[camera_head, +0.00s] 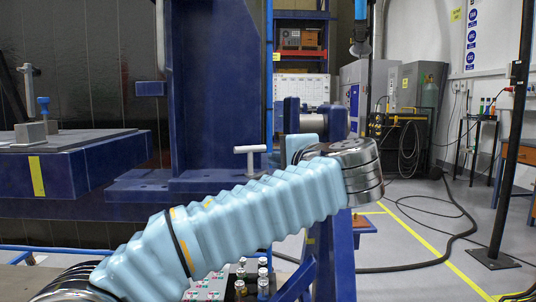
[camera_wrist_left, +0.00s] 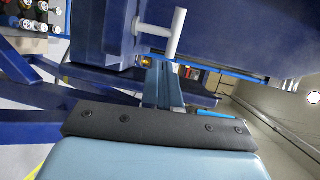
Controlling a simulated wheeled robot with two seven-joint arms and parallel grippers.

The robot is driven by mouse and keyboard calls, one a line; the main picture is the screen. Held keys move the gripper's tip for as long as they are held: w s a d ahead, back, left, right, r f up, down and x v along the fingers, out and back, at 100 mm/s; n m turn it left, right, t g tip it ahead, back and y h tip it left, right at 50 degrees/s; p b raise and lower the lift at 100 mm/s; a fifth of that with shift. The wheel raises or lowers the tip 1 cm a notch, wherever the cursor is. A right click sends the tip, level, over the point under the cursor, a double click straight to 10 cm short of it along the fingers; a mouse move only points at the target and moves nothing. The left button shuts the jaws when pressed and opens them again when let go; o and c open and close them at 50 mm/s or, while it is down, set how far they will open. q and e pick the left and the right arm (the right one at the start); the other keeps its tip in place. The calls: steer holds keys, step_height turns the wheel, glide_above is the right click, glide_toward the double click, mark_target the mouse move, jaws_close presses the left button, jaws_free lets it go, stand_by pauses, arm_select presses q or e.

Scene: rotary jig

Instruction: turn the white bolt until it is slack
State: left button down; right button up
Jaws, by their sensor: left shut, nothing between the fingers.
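The white bolt (camera_head: 250,150) is a T-shaped piece with a crossbar on a short stem, standing in front of the blue upright in the head view. In the left wrist view the white bolt (camera_wrist_left: 177,35) shows just beyond my fingertips, its stem running left to a blue block. My left gripper (camera_wrist_left: 161,66) is shut and empty, with its tips close to one end of the crossbar; I cannot tell if they touch. In the head view my left arm's sleeve crosses the middle, and the fingers cannot be made out. My right gripper is not in view.
The large blue jig frame (camera_head: 215,90) rises behind the bolt. A blue table (camera_head: 85,165) with a clamp stands at left. A panel with several buttons (camera_head: 240,283) lies below my arm. A black cable (camera_head: 440,258) runs over the open floor at right.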

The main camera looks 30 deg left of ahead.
mark_target(261, 150)
arm_select(q)
steer(key=shift+r+x, duration=0.2)
steer(key=shift+x, duration=0.7)
steer(key=shift+r+x, duration=0.2)
steer(key=shift+x, duration=0.7)
steer(key=shift+r+x, duration=0.2)
steer(key=shift+x, duration=0.65)
